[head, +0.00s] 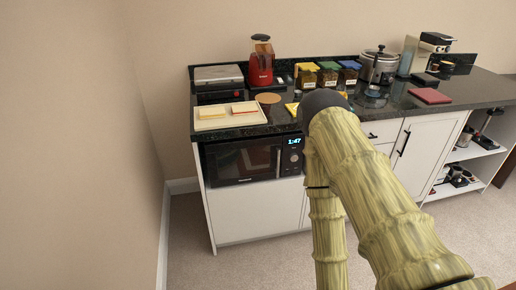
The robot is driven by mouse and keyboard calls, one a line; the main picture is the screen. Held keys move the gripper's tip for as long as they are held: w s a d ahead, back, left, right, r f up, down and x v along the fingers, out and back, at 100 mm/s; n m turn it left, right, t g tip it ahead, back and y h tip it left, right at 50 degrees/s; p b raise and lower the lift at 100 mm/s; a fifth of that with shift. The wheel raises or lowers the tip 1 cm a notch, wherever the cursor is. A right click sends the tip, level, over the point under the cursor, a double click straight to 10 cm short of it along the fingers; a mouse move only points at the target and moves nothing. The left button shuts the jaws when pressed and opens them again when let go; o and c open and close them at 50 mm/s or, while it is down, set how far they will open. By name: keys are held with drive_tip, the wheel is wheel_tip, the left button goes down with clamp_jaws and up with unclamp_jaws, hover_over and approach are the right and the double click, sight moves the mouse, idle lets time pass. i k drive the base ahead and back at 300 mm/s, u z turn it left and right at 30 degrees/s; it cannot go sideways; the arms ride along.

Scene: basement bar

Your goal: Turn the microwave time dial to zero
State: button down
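The black microwave (231,168) is built into the cabinet under the left end of the counter, with its door shut. Its control panel (292,163) is on the right side of its front, and a lit display (294,141) there reads what looks like 1:47. Small round controls show below the display, but they are too small to tell the time dial's setting. My arm stands just right of the panel, its bent part in front of the counter. My gripper is not visible in this view.
White cabinet doors (252,212) are below. Carpet in front is free.

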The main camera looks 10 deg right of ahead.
sight(293, 157)
drive_tip(key=k, duration=0.5)
drive_tip(key=z, duration=0.7)
drive_tip(key=i, duration=0.8)
drive_tip(key=u, duration=1.25)
